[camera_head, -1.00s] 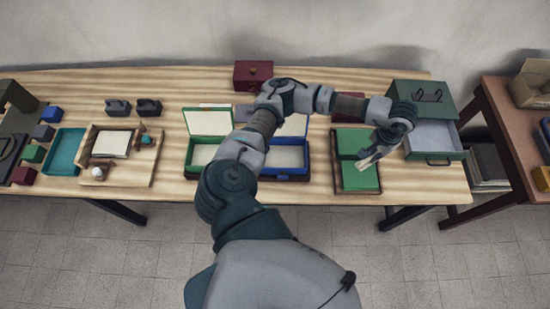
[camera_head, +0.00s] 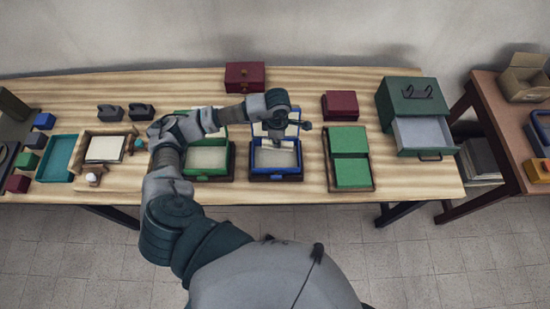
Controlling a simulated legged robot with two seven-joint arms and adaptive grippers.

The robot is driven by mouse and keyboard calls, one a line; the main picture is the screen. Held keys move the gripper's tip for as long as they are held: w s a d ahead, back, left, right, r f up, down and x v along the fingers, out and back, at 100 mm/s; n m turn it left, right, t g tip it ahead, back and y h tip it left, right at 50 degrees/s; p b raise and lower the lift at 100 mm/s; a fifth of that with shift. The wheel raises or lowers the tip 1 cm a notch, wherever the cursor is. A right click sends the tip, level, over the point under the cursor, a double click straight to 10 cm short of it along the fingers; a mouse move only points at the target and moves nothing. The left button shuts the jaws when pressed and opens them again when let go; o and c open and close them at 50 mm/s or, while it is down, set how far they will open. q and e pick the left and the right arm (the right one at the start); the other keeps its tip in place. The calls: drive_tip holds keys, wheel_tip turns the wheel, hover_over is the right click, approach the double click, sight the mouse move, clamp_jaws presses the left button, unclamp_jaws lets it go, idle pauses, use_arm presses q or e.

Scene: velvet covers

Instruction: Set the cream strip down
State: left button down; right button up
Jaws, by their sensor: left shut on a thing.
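My left gripper (camera_head: 277,134) is over the open blue box (camera_head: 275,177), pointing down toward its pale inside. It is shut on the cream strip, which is small and hard to make out against the pale box lining and lid. I cannot tell whether the strip touches the box. My right gripper is not in view.
An open green box (camera_head: 207,178) stands left of the blue one. A tray with green blocks (camera_head: 351,172) and a green drawer cabinet (camera_head: 412,105) stand to the right. Dark red boxes (camera_head: 245,76) are behind. My forearm spans the green box.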

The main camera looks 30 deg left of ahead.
use_arm(q)
drive_tip(key=shift+s+f+n, duration=0.15)
drive_tip(key=shift+n, duration=0.45)
drive_tip(key=shift+a+f, duration=0.1)
drive_tip(key=shift+f, duration=0.25)
hover_over(275, 159)
drive_tip(key=shift+n, duration=0.3)
wheel_tip(275, 159, down, 6)
drive_tip(key=shift+r+p, duration=0.25)
drive_tip(key=shift+p, duration=0.15)
wheel_tip(275, 159, down, 4)
drive_tip(key=shift+r, duration=0.1)
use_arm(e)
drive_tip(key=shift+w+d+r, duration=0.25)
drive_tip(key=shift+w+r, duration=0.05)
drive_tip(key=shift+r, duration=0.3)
use_arm(q)
drive_tip(key=c, duration=1.7)
unclamp_jaws()
drive_tip(key=shift+f, duration=0.2)
drive_tip(key=o, duration=0.4)
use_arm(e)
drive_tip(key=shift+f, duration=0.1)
use_arm(q)
drive_tip(key=shift+o, duration=0.2)
